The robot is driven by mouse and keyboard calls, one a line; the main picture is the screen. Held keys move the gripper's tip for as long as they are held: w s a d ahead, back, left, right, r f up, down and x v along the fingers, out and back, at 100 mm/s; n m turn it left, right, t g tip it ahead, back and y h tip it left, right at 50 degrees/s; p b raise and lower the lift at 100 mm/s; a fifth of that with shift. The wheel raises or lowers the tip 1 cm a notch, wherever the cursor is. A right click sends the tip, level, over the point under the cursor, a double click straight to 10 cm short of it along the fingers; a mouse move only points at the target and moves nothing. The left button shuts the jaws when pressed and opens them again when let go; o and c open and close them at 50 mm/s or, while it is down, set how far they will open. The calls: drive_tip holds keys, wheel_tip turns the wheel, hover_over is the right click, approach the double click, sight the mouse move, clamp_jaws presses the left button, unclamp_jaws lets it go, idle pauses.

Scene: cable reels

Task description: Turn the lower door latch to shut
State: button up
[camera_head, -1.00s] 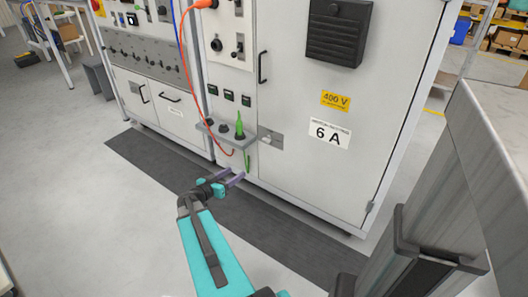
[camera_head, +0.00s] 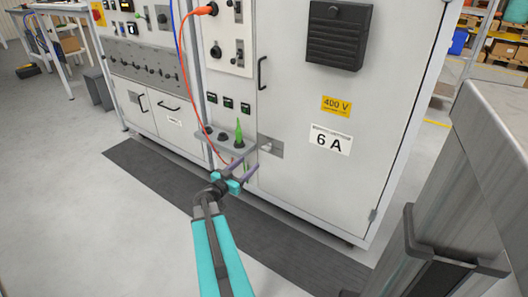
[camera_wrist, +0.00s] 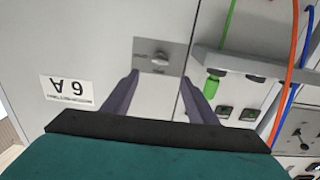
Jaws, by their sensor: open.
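The lower door latch (camera_head: 270,147) is a small metal plate with a knob at the left edge of the grey cabinet door (camera_head: 300,185). In the wrist view the latch (camera_wrist: 161,58) appears upside down, just beyond my fingertips and roughly between them. I cannot tell which way its knob is turned. My gripper (camera_head: 250,164) is open and empty, below and left of the latch in the head view. Its two purple fingers (camera_wrist: 159,80) point toward the door and look apart from the latch.
A small shelf (camera_head: 218,144) with a green plug (camera_head: 239,134) juts out left of the latch, close to my gripper. An orange cable (camera_head: 188,85) hangs down to it. A black door handle (camera_head: 262,72) is above.

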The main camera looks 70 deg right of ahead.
sight(265, 149)
drive_tip(key=x, duration=1.3)
drive_tip(key=shift+b, duration=0.4)
drive_tip(key=c, duration=1.1)
drive_tip(key=shift+o, duration=0.2)
